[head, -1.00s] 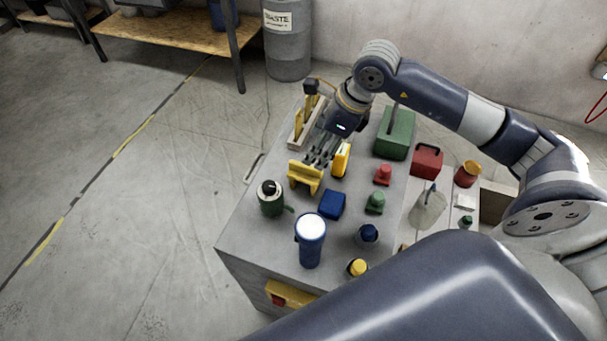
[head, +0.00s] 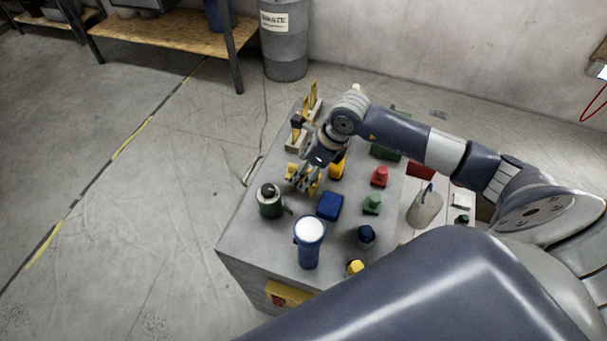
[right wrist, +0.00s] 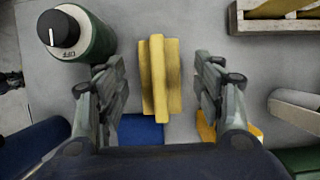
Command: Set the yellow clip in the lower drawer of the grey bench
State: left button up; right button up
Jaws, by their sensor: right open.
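The yellow clip (right wrist: 159,75) lies on top of the grey bench (head: 240,235), a ridged block with a raised middle bar. In the head view the clip (head: 293,172) is partly hidden by my right gripper (head: 305,181). In the right wrist view my right gripper (right wrist: 161,82) is open, with one finger on each side of the clip and gaps between. It holds nothing. My left gripper is out of view.
Close around the clip are a green cylinder with a black knob (head: 270,201), a blue block (head: 330,206) and a yellow object (head: 338,167). A blue torch (head: 309,245) stands nearer. A wooden holder (head: 292,139) stands behind. The floor left of the bench is clear.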

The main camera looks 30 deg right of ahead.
jog(key=shift+w+a+f, duration=0.15)
jog(key=shift+w+f, duration=0.05)
jog(key=shift+f, duration=0.3)
jog(key=c, duration=1.3)
